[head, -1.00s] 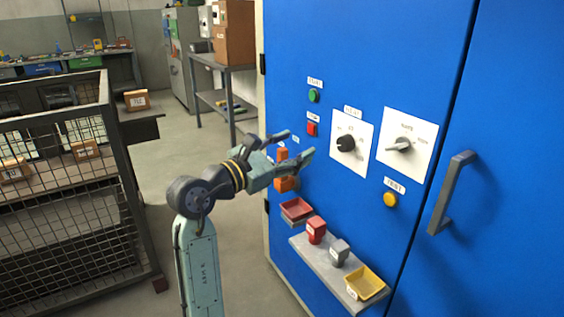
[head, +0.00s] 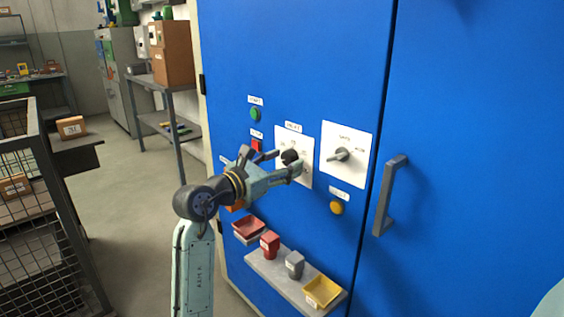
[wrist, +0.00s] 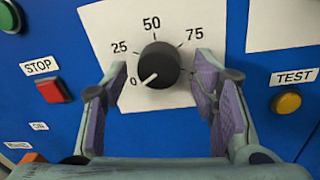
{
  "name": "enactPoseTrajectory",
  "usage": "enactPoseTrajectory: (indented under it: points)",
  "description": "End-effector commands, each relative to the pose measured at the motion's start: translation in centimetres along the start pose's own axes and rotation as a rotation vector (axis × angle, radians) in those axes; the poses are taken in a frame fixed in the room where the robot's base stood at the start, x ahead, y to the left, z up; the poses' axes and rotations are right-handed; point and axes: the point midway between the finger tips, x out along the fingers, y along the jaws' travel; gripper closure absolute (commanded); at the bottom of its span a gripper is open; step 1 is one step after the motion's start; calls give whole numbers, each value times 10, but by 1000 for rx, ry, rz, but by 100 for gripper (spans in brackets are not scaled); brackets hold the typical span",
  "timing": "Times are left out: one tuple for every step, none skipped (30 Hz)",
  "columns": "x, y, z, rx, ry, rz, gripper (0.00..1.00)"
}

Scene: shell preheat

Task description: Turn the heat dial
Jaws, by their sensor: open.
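The heat dial (head: 290,157) is a round black knob on a white scale plate on the blue cabinet. In the wrist view the dial (wrist: 160,65) sits between my fingers, and its white mark points lower left at 0. The plate (wrist: 125,35) shows 25, 50 and 75 around it. My gripper (head: 274,162) is open in front of the plate. In the wrist view my gripper (wrist: 161,75) has one finger on each side of the dial, with gaps showing on both sides. I cannot tell how far the fingertips reach along the knob.
A red STOP button (wrist: 53,89) is left of the dial, with a green button (head: 255,114) above. A grey selector switch (head: 342,154) and yellow TEST button (head: 336,208) are to the right. A shelf (head: 272,276) with small bins projects below. A door handle (head: 389,195) stands farther right.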

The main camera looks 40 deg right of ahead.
Motion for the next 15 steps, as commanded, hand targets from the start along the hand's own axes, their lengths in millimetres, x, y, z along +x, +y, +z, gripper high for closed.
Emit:
enactPoseTrajectory:
  points:
    - [1, 0, 0, 0, 0, 0, 47]
    - [1, 0, 0, 0, 0, 1, 47]
    - [1, 0, 0, 1, 0, 1, 47]
    - [1, 0, 0, 1, 0, 1, 47]
    - [1, 0, 0, 1, 0, 1, 47]
    - [1, 0, 0, 1, 0, 1, 47]
    - [1, 0, 0, 1, 0, 1, 47]
    - [1, 0, 0, 1, 0, 1, 48]
    - [1, 0, 0, 1, 0, 1, 51]
    - [1, 0, 0, 1, 0, 1, 53]
    - [0, 0, 0, 1, 0, 1, 55]
    - [0, 0, 0, 1, 0, 1, 57]
    - [0, 0, 0, 1, 0, 1, 59]
    - [0, 0, 0, 1, 0, 1, 61]
    - [0, 0, 0, 1, 0, 1, 64]
